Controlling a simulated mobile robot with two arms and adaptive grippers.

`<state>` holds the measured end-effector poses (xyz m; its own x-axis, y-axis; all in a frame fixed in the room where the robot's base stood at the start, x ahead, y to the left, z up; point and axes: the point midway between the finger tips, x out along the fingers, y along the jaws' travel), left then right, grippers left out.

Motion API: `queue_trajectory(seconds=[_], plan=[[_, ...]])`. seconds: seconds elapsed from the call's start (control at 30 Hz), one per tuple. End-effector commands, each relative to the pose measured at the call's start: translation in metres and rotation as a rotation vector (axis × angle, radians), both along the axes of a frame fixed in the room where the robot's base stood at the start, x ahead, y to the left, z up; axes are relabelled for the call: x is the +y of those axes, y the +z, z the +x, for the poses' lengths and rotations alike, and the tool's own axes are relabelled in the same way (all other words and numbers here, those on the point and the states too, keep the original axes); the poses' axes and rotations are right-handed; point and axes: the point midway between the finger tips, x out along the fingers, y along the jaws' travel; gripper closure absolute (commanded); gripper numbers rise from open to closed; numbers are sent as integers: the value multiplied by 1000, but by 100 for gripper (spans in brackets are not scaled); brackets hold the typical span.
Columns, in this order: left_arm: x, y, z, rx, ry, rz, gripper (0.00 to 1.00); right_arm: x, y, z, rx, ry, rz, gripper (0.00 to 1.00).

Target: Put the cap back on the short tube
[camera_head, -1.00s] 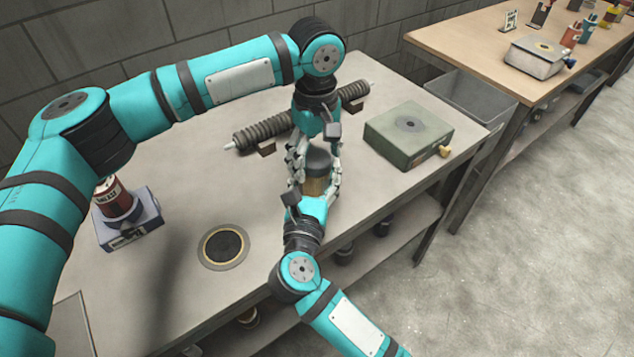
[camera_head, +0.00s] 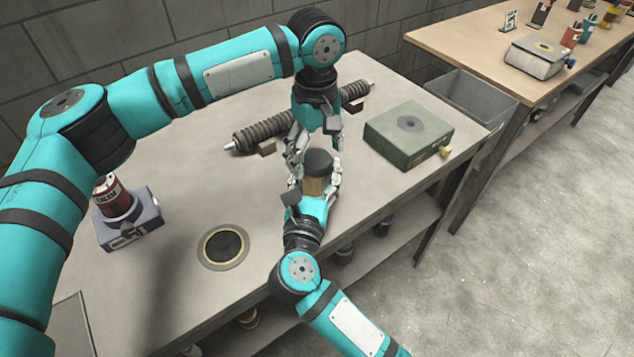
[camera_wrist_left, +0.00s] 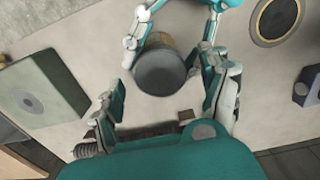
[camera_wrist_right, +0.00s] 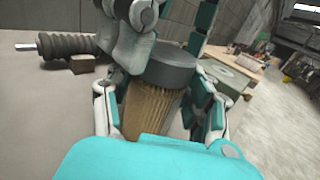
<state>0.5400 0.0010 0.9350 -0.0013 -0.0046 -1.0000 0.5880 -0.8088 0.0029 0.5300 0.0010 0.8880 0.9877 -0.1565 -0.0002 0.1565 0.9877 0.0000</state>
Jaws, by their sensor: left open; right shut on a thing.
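The short tube (camera_head: 314,186) has a brown, ribbed body and stands upright in my right gripper (camera_head: 314,192), which is shut around its sides. The dark grey cap (camera_head: 318,161) sits on top of the tube; whether it is fully seated I cannot tell. The cap shows from above in the left wrist view (camera_wrist_left: 161,73) and from the side in the right wrist view (camera_wrist_right: 171,62), with the tube body (camera_wrist_right: 152,98) below it. My left gripper (camera_head: 313,142) is open, pointing down just above the cap, its fingers apart from it in the left wrist view.
A coiled spring-like roller (camera_head: 290,125) lies behind. A green-grey box (camera_head: 408,135) stands at right, a blue-grey box with a red can (camera_head: 115,204) at left. A round dark pad (camera_head: 223,246) lies in front. A second table (camera_head: 470,40) stands beyond a grey bin (camera_head: 470,98).

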Motion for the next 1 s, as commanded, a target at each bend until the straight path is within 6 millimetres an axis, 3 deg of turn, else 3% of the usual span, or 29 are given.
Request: queue_trajectory(seconds=[0.2, 0.57, 0.8, 1.0], plan=[[0, 28, 0, -1, 0, -1, 21, 0, 0, 0, 0, 0, 0, 100], [1, 33, 0, 0, 0, 0, 23, 0, 0, 0, 0, 0, 0, 100], [2, 64, 1, -2, 0, -10, 23, 0, 0, 0, 0, 0, 0, 100], [2, 68, 0, 4, 0, -14, 23, 0, 0, 0, 0, 0, 0, 100]])
